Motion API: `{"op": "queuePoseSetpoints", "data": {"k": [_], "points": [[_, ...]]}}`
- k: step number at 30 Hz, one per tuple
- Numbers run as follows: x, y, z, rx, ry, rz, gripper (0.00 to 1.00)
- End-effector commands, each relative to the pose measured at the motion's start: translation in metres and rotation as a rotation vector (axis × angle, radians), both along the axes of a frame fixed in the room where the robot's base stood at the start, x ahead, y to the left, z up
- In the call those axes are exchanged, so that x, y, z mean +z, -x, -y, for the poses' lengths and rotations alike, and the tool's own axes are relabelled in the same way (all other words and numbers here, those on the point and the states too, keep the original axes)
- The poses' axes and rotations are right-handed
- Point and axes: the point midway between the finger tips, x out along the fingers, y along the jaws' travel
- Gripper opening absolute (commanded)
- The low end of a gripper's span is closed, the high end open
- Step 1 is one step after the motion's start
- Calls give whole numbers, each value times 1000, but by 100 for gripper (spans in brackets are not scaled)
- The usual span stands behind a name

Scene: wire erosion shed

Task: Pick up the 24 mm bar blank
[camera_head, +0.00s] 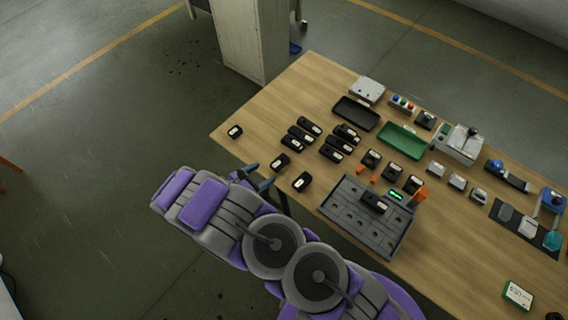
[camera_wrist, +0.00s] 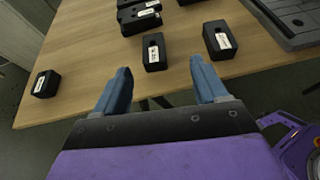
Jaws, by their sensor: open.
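Several black blocks with white labels lie on the wooden table (camera_head: 262,112); the label text is too small to read, so I cannot tell which is the 24 mm bar blank. One block (camera_head: 235,131) lies alone at the left corner, also at the left of the wrist view (camera_wrist: 45,84). Another (camera_head: 280,161) lies near the front edge; in the wrist view (camera_wrist: 154,53) it appears between and beyond my fingertips. A third (camera_head: 302,182) is right of it, also in the wrist view (camera_wrist: 219,40). My gripper (camera_head: 260,176) is open and empty by the front edge.
More black blocks (camera_head: 300,136) lie in groups behind. A grey slotted fixture (camera_head: 345,222) with a green display stands to the right. A black tray (camera_head: 356,113) and a green tray (camera_head: 404,140) lie farther back. Bare wood surrounds the left corner block.

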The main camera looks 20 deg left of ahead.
Motion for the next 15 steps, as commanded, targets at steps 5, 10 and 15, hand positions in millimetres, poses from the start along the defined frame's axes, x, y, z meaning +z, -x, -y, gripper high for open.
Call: {"op": "queuePoseSetpoints", "data": {"k": [5, 10, 15], "points": [[-18, -27, 9, -1, 7, 0, 72], [-23, -42, 22, -1, 0, -1, 72], [-21, -48, 33, 0, -12, 1, 72]]}}
